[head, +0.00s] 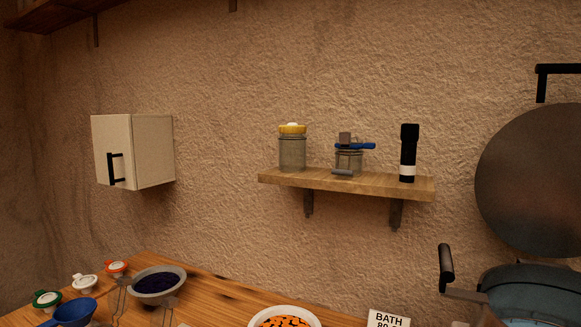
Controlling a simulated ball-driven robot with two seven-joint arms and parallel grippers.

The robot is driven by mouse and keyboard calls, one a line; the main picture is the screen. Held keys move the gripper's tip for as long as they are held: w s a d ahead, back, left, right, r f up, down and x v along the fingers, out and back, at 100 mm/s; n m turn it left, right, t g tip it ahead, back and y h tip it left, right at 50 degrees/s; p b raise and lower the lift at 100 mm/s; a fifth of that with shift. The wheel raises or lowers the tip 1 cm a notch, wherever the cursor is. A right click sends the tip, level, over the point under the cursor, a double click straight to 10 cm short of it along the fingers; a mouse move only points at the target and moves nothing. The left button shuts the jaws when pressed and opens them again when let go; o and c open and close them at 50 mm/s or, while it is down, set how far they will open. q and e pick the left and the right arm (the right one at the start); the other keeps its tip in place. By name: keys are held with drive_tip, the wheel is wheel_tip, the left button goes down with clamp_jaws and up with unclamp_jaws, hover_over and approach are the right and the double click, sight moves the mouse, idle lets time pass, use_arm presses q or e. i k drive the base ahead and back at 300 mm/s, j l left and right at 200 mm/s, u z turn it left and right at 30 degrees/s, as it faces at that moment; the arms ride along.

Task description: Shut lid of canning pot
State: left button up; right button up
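The canning pot (510,274) stands at the lower right, cut off by the frame's right and bottom edges. Its inside looks bluish, and a black side handle (446,262) sticks up at its left. The large round dark lid (530,180) stands open, raised nearly upright behind and above the pot. A black lid handle (556,69) shows at its upper edge. The lid's right side is out of frame. Neither of my grippers is in view.
A wall shelf (340,184) holds two jars and a black cylinder (408,155). A white cabinet (130,150) hangs at left. The wooden table (215,293) carries a grey bowl (158,281), a bowl of orange pieces (284,318), small lidded jars and a sign (388,319).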

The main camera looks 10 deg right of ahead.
sight(528, 177)
drive_tip(key=z, duration=1.6)
drive_tip(key=k+u, duration=0.15)
